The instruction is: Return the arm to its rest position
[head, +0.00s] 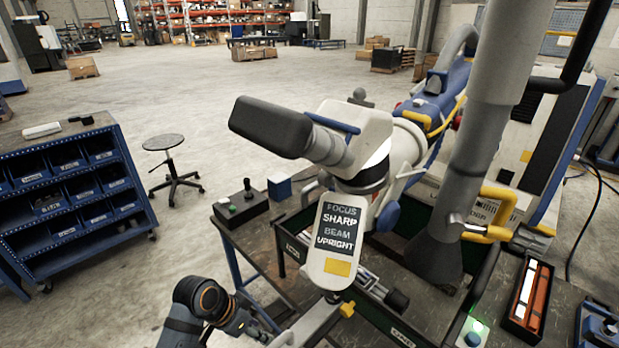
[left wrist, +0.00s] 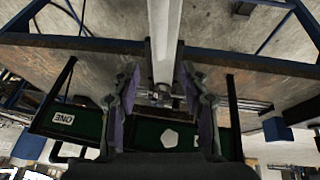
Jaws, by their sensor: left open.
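The microscope (head: 370,150) has a dark grey eyepiece end pointing left and a white body. Below it a white panel (head: 338,235) reads "FOCUS SHARP BEAM UPRIGHT". A pale grey bar (head: 308,327) with a yellow knob (head: 347,309) lies under the panel. My left gripper (head: 262,334) is low in the head view, left of this bar. In the left wrist view its two fingers (left wrist: 164,100) stand apart, one on each side of a pale bar (left wrist: 165,40). I cannot tell whether they touch it. My right gripper is not in view.
A dark green tray (head: 375,317) lies on the bench under the microscope. A control box with a joystick (head: 240,207) is at its left corner. A thick grey column (head: 470,150) with a yellow handle (head: 488,215) rises at right. A stool (head: 165,143) and blue bin rack (head: 75,190) stand left.

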